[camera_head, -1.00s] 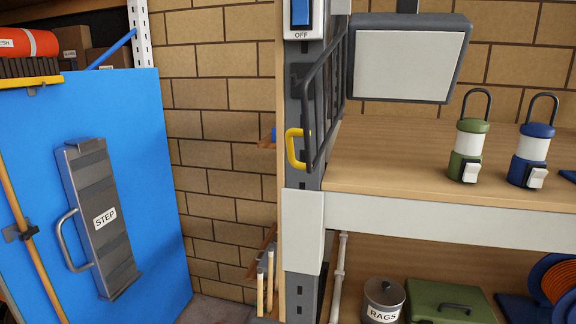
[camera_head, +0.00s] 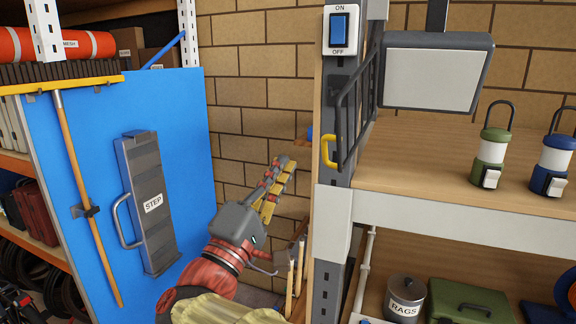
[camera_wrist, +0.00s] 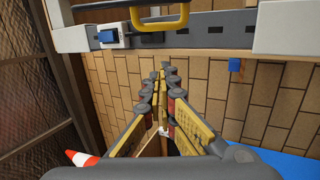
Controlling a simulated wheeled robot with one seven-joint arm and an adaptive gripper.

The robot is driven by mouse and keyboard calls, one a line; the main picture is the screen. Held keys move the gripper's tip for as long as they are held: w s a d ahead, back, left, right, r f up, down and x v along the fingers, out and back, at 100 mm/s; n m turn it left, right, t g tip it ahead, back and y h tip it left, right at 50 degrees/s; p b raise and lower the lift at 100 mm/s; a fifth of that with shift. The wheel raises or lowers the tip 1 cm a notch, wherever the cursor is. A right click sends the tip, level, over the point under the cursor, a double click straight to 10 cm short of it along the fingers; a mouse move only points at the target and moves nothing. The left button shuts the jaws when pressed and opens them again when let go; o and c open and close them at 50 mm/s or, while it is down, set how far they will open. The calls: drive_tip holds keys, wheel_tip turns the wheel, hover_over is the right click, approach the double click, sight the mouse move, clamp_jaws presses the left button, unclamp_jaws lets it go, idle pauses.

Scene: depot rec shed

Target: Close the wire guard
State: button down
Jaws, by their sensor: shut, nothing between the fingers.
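The wire guard (camera_head: 358,108), a dark barred frame, is seen nearly edge-on at the grey post, standing out left of a white-faced panel (camera_head: 430,75) rather than lying across it. Its yellow handle (camera_head: 328,151) is at the lower left edge. The handle also shows at the top of the wrist view (camera_wrist: 160,16). My gripper (camera_head: 283,163) is shut and empty, left of and slightly below the handle, with a gap between them. In the wrist view its closed fingertips (camera_wrist: 163,72) point at the brick wall, apart from the handle.
A blue switch (camera_head: 339,29) is above the guard. The wooden shelf (camera_head: 410,180) holds a green lantern (camera_head: 490,160) and a blue lantern (camera_head: 553,165). A blue board (camera_head: 90,130) with a grey step (camera_head: 150,205) stands left. Upright sticks (camera_head: 295,265) are below my gripper.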

drive_tip(key=p+x, duration=0.2)
drive_tip(key=x, duration=0.7)
drive_tip(key=s, duration=0.1)
drive_tip(key=s+d+f, duration=0.1)
drive_tip(key=s, duration=0.1)
drive_tip(key=shift+s+d+f+p, duration=0.3)
drive_tip(key=shift+s+f+p, duration=0.05)
drive_tip(key=shift+s+p, duration=0.05)
drive_tip(key=shift+s, duration=0.1)
